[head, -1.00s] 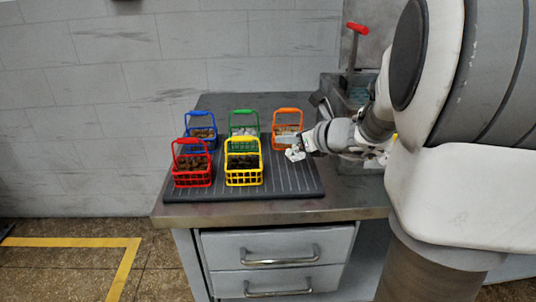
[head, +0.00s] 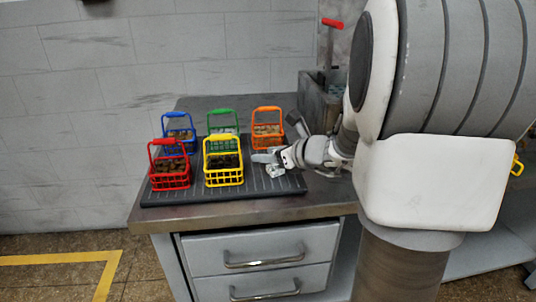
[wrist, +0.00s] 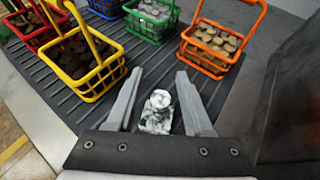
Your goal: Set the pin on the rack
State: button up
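A small shiny silver-white piece (wrist: 157,112), perhaps the pin, is on or just above the dark ribbed mat. It also shows in the head view (head: 275,171). My gripper (wrist: 159,78) is open, with one finger on each side of the piece and a visible gap to both. In the head view my gripper (head: 262,157) is low over the mat's right part, in front of the orange basket. The ribbed mat (head: 257,183) lies on the bench and may be the rack; no other rack is clear to me.
Red (head: 170,181), yellow (head: 223,178), blue (head: 179,135), green (head: 222,121) and orange (head: 267,128) baskets of small pieces stand on the mat, left of and beyond my gripper. A grey box (head: 318,103) with a red-handled lever (head: 331,23) is at the back right.

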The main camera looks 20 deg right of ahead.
jog(key=shift+r, duration=0.1)
jog(key=shift+r+p, duration=0.2)
jog(key=shift+p, duration=0.1)
jog(key=p+v, duration=0.3)
jog(key=v, duration=0.8)
jog(key=shift+s+d+r, duration=0.1)
jog(key=shift+s, duration=0.35)
